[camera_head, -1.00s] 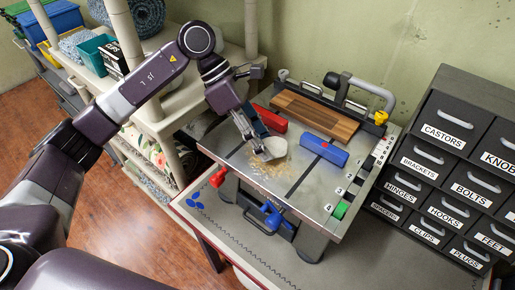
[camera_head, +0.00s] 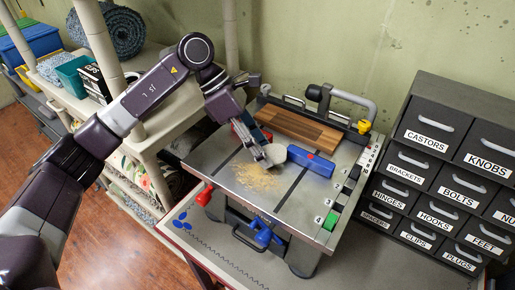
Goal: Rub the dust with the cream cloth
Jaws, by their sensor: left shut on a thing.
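The cream cloth (camera_head: 275,146) is a small pale wad in my left gripper (camera_head: 263,153), which is shut on it. The dust (camera_head: 251,179) is a patch of tan sawdust on the grey metal top of a bench machine (camera_head: 323,199). The cloth is just above and right of the patch, close to the left end of a blue block. I cannot tell whether the cloth touches the metal top. My right gripper is not in view.
The blue block (camera_head: 312,161), a red block (camera_head: 240,130) partly behind the gripper, and a brown wooden board (camera_head: 300,127) lie on the machine top. Labelled drawers (camera_head: 427,138) stand at right. A shelf (camera_head: 150,133) stands at left.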

